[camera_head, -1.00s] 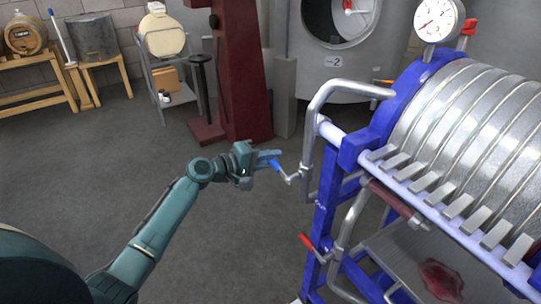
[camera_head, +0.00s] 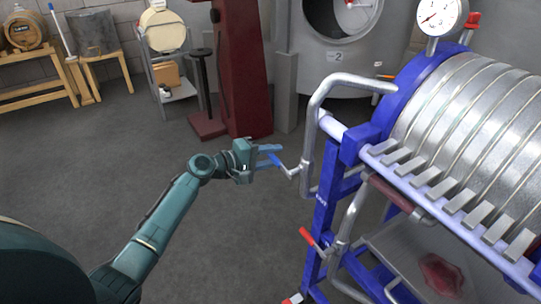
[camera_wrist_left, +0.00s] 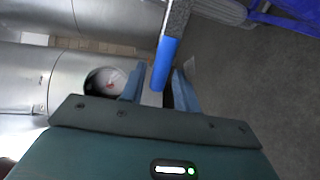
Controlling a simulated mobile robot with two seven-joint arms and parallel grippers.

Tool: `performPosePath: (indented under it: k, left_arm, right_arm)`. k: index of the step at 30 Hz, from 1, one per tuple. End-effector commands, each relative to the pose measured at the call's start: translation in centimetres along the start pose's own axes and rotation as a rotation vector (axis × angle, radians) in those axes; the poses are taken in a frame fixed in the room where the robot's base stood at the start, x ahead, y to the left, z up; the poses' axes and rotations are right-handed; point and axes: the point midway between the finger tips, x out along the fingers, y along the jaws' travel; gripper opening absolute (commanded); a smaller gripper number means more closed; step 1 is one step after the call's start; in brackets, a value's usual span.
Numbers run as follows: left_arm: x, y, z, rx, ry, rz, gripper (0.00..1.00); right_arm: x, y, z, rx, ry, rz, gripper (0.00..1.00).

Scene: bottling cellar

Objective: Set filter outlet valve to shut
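The valve with the blue lever (camera_head: 277,161) sits on a short pipe at the left side of the blue-framed plate filter (camera_head: 322,215). Its lever points left and slightly up in the head view. My left gripper (camera_head: 272,151) is at the lever's free end, with its fingers reaching toward it from the left. In the left wrist view the blue lever (camera_wrist_left: 165,62) hangs between the two open fingers of my left gripper (camera_wrist_left: 160,80). A clear grip on it does not show. My right gripper is not in view.
A second valve with a red lever (camera_head: 308,237) is lower on the filter frame. A bent steel pipe (camera_head: 317,110) stands close to the right of the blue lever. A pressure gauge (camera_head: 441,15) tops the filter. The floor (camera_head: 90,170) on the left is clear.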

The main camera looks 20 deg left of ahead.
Motion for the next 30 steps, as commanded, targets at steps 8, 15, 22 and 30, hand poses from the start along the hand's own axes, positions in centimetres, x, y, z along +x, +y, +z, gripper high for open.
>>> performPosePath:
  k: [8, 15, 22, 30]
  left_arm:
    - [-0.1, 0.1, 0.0, 0.002, 0.000, 0.002, 0.34]
    - [-2.9, 0.1, 0.0, 0.003, 0.001, -0.001, 0.34]
    - [-8.2, 0.0, 0.0, 0.004, 0.001, -0.002, 0.34]
    - [-12.4, 0.0, 0.0, 0.001, 0.000, -0.001, 0.34]
  right_arm:
    - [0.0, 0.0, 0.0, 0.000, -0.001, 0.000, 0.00]
    - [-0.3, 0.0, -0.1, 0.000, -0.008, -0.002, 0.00]
    - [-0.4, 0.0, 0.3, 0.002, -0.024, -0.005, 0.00]
    - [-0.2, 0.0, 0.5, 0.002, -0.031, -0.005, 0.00]
